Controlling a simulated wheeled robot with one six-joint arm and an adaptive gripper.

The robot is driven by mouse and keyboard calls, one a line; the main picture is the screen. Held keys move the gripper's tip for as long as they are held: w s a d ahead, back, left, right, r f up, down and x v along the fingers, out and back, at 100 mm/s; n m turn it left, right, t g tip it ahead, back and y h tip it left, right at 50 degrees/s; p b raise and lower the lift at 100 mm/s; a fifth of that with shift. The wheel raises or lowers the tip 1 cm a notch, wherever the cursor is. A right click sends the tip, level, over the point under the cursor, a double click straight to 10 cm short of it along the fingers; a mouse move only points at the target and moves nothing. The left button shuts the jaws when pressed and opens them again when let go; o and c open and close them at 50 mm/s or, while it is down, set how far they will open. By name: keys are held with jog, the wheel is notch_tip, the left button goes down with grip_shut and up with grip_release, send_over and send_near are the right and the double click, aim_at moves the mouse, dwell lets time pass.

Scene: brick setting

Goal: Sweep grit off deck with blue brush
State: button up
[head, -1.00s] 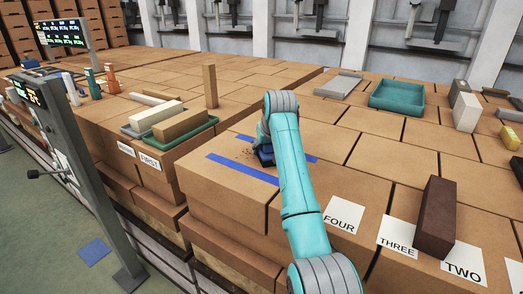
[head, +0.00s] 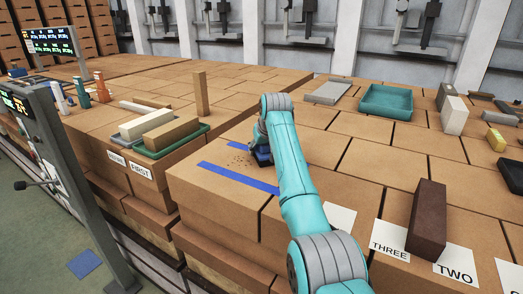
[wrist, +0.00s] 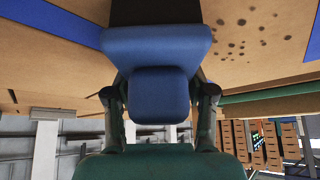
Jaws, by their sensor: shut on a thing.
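The blue brush (wrist: 158,95) is held between the two fingers of my gripper (wrist: 160,100). Its wide blue head and dark bristles point to the top of the wrist view. In the head view the brush (head: 263,156) is low over the deck, mostly behind my arm; I cannot tell whether the bristles touch. The grit (head: 240,160) lies as dark specks on the tan brick deck (head: 210,205), left of the brush. The grit (wrist: 245,30) also shows at the upper right of the wrist view. A blue strip (head: 237,178) lies on the deck in front of the grit.
A green tray (head: 176,149) with blocks stands left, near an upright tan block (head: 201,94). A dark brown block (head: 426,220) stands by cards THREE and TWO at the right. A teal tray (head: 390,101) is at the back. The deck's front edge is close.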

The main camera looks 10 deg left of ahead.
aim_at(241, 158)
jog(key=shift+w+a, duration=0.25)
jog(key=shift+a, duration=0.6)
jog(key=shift+s+a+f, duration=0.1)
jog(key=shift+s+a, duration=0.15)
jog(key=shift+s, duration=0.35)
jog(key=shift+s+a+f, duration=0.1)
jog(key=shift+s+a, duration=0.1)
jog(key=shift+s, duration=0.45)
jog(key=shift+s+a, duration=0.25)
jog(key=shift+s, duration=0.35)
jog(key=shift+s+a+r, duration=0.1)
jog(key=shift+s+a, duration=0.2)
jog(key=shift+s, duration=0.55)
jog(key=shift+s+a+r, duration=0.1)
jog(key=shift+s+a, duration=0.2)
jog(key=shift+s, duration=0.6)
jog(key=shift+s+a+r, duration=0.1)
jog(key=shift+s+a, duration=0.2)
jog(key=shift+s, duration=0.55)
jog(key=shift+a, duration=0.15)
